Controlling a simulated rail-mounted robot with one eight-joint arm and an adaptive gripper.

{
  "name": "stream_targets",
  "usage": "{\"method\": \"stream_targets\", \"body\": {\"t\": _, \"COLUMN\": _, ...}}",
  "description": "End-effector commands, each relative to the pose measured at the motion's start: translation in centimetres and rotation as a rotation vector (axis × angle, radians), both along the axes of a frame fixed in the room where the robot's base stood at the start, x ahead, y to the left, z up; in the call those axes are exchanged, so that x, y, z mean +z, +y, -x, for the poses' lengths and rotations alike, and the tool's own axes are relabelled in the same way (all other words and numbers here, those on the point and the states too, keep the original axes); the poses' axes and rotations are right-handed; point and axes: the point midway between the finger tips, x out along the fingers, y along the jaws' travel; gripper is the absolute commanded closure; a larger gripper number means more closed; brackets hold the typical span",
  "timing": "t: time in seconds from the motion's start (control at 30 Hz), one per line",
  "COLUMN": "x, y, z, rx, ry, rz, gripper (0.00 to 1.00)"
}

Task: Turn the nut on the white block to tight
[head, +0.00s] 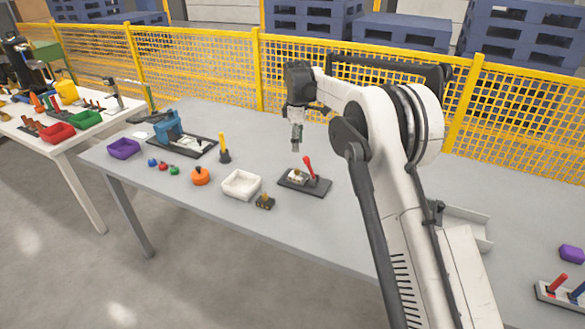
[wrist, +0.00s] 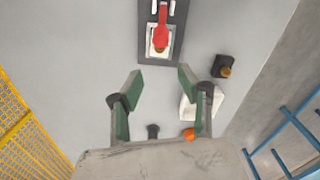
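The white block (head: 297,176) sits on a dark base plate (head: 318,187) on the grey table, with a red lever (head: 309,166) beside it. In the wrist view the white block (wrist: 151,49) is at the top centre, with the red lever (wrist: 162,28) reaching over it. A small brass-coloured nut (wrist: 159,49) shows on the block below the lever's end. My gripper (head: 296,148) hangs above the table, pointing down, higher than the block and apart from it. In the wrist view my gripper (wrist: 160,82) has its fingers spread wide, with nothing between them.
A small dark block with a brass top (head: 265,202) and a white tray (head: 241,185) stand left of the base plate. An orange knob (head: 200,176), an upright yellow-handled tool (head: 223,148) and a blue vise-like fixture (head: 170,130) are farther left. A yellow mesh fence (head: 200,75) runs behind the table.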

Motion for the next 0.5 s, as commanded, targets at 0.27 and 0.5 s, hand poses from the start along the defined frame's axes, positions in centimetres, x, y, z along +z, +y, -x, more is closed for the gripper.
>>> {"method": "stream_targets", "body": {"t": 0.27, "x": -5.3, "y": 0.0, "z": -0.1, "rx": 0.001, "ry": -0.001, "rz": 0.0, "gripper": 0.64}}
{"method": "stream_targets", "body": {"t": 0.5, "x": -9.2, "y": 0.0, "z": -0.2, "rx": 0.001, "ry": -0.001, "rz": 0.0, "gripper": 0.64}}
